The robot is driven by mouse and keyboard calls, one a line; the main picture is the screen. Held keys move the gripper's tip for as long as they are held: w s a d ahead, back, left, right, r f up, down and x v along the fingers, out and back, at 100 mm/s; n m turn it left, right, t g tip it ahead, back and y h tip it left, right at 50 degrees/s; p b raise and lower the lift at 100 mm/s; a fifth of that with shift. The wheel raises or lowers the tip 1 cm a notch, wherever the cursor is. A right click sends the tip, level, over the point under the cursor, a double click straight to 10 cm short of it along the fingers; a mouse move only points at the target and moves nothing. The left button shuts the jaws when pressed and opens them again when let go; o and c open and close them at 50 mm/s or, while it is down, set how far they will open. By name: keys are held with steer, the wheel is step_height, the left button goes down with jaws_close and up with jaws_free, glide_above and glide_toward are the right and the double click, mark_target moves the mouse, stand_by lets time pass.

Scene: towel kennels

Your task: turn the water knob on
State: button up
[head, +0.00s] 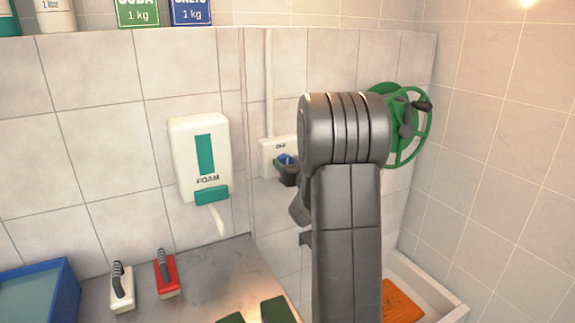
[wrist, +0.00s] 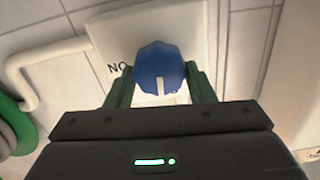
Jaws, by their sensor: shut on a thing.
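The blue water knob (wrist: 158,66) sits on a white wall plate (wrist: 112,32), with a white pointer line that points toward the bottom of the wrist view. Lettering that reads "NO" in that view stands left of the knob. In the head view the plate (head: 268,156) carries "OFF" above the knob (head: 287,158), which is partly hidden by my gripper. My gripper (wrist: 160,84) is shut on the knob, one green finger on each side. In the head view the gripper (head: 283,168) is mostly hidden behind my arm.
A foam dispenser (head: 201,158) hangs on the wall left of the plate. A blue-rimmed tray (head: 68,285) stands at lower left.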

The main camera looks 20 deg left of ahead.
steer(key=m, duration=0.4)
steer(key=shift+d, duration=0.1)
steer(key=m+p, duration=0.1)
steer(key=m, duration=0.3)
steer(key=shift+w+m, duration=0.1)
steer(key=shift+m, duration=0.3)
steer(key=shift+d+f+m+p, duration=0.15)
steer(key=shift+m+p, duration=0.45)
steer(key=shift+m, duration=1.4)
steer(key=shift+a+f+m+p, duration=0.1)
steer(key=shift+m+p, duration=0.5)
steer(key=shift+m, duration=1.4)
steer(key=o, duration=1)
steer(key=shift+c, duration=0.2)
steer(key=shift+d, duration=0.15)
